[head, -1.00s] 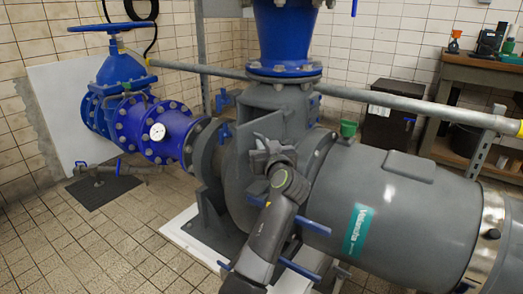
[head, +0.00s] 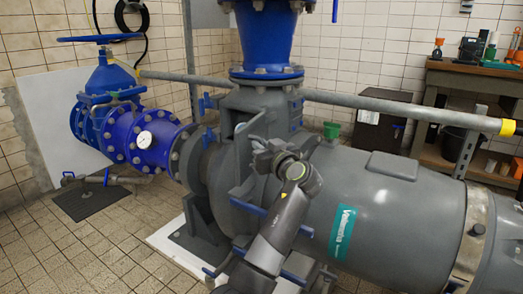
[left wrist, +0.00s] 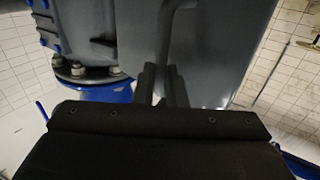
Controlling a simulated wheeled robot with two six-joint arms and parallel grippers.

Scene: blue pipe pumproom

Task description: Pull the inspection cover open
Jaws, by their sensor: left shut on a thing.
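The inspection cover (head: 243,140) is a grey plate on the side of the grey pump casing. It stands out from the casing at an angle, and my gripper hides part of it. My left gripper (head: 264,152) is at the cover's right side, its arm reaching up from below. In the left wrist view its two dark fingers (left wrist: 163,88) are shut on a grey bar-like handle (left wrist: 168,45), beside a large grey surface. Whatever lies behind the cover is hidden. My right gripper is not in view.
The pump's grey body (head: 400,215) fills the lower right. A grey pipe (head: 400,110) runs across behind it. Blue bars (head: 248,208) stick out near my arm. A blue valve (head: 110,80) with a gauge (head: 144,139) stands left. Tiled floor (head: 80,250) is free at the lower left.

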